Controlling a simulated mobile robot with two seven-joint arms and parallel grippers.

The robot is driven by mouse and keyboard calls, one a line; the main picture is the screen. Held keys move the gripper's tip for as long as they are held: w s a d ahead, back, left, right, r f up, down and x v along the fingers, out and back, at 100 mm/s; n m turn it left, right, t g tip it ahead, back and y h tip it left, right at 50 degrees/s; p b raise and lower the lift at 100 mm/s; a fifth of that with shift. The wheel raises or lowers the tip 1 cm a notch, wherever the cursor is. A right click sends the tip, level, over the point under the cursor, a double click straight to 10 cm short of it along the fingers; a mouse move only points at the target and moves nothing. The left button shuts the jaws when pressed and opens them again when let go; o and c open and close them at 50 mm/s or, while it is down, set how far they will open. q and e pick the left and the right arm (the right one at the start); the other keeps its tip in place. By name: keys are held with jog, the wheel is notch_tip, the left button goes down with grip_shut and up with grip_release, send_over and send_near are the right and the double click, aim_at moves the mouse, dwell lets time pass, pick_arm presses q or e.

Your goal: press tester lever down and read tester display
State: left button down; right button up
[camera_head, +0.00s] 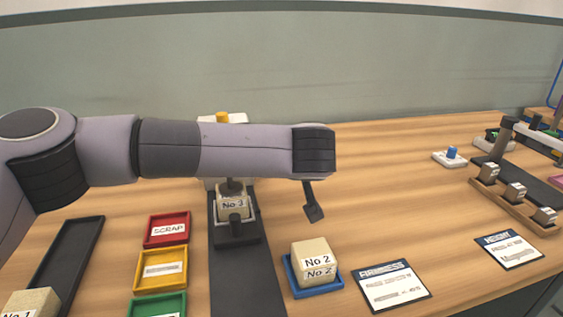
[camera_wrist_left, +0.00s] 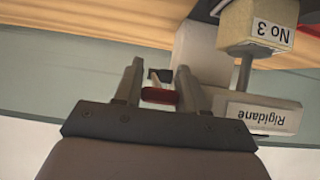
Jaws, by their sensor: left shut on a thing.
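The tester stands behind my left arm in the head view; its white top (camera_head: 238,118) with a yellow knob shows above the arm. Block No 3 (camera_head: 232,205) sits on its dark base, under a rod. The left wrist view shows the tester upside down, with block No 3 (camera_wrist_left: 256,28) and a white panel lettered "Rigidane" (camera_wrist_left: 262,112). My left gripper (camera_wrist_left: 158,76) is shut around a red grip (camera_wrist_left: 160,98), apparently the lever's handle. The arm hides this gripper in the head view. I see no readable display; the arm covers the tester's middle. My right gripper is not in view.
Block No 2 (camera_head: 312,256) sits on a blue tray (camera_head: 321,291) right of the dark mat. Red (camera_head: 182,229), yellow (camera_head: 150,284) and green (camera_head: 145,304) trays lie left. A card (camera_head: 393,286) lies at front. A rack (camera_head: 497,203) holds small blocks at right. The table's middle right is clear.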

pick_arm(q)
jog(key=shift+s+d+f, duration=0.1)
jog(key=shift+s+f, duration=0.2)
jog(key=shift+f, duration=0.55)
jog(key=c, duration=0.8)
grip_release()
jog(key=shift+o, duration=0.4)
jog(key=shift+w+f, duration=0.1)
jog(key=shift+w, duration=0.1)
jog(key=shift+r, duration=0.25)
jog(key=shift+w+r, duration=0.1)
jog(key=shift+r, duration=0.05)
